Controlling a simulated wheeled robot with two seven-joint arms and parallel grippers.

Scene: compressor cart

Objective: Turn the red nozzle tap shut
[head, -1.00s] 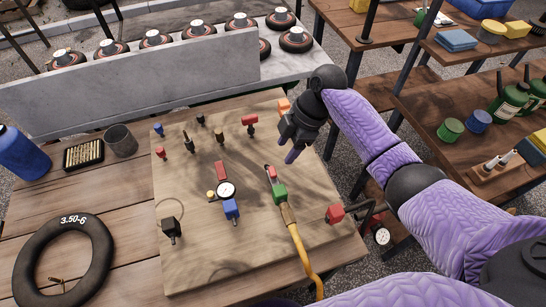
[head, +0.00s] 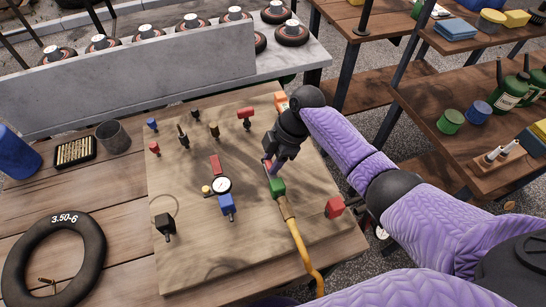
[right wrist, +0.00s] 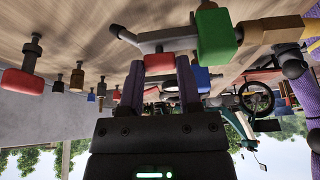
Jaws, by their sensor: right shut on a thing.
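The nozzle lies on the wooden board, with a green block (head: 278,187) at its base and a small red tap (head: 267,163) just above it in the head view. My right gripper (head: 271,166) reaches down from the upper right and is shut on the red tap, which its fingers mostly hide. In the right wrist view the two fingers (right wrist: 160,78) straddle the tap beside the grey nozzle (right wrist: 160,42), with the green block (right wrist: 217,38) just to the right. My left gripper is not in view.
A gauge (head: 221,185) with a blue block (head: 227,205) sits left of the nozzle. A red T-handle (head: 247,113) stands behind it. A yellow hose (head: 301,255) runs to the front. A red block (head: 334,207) is at the board's right edge.

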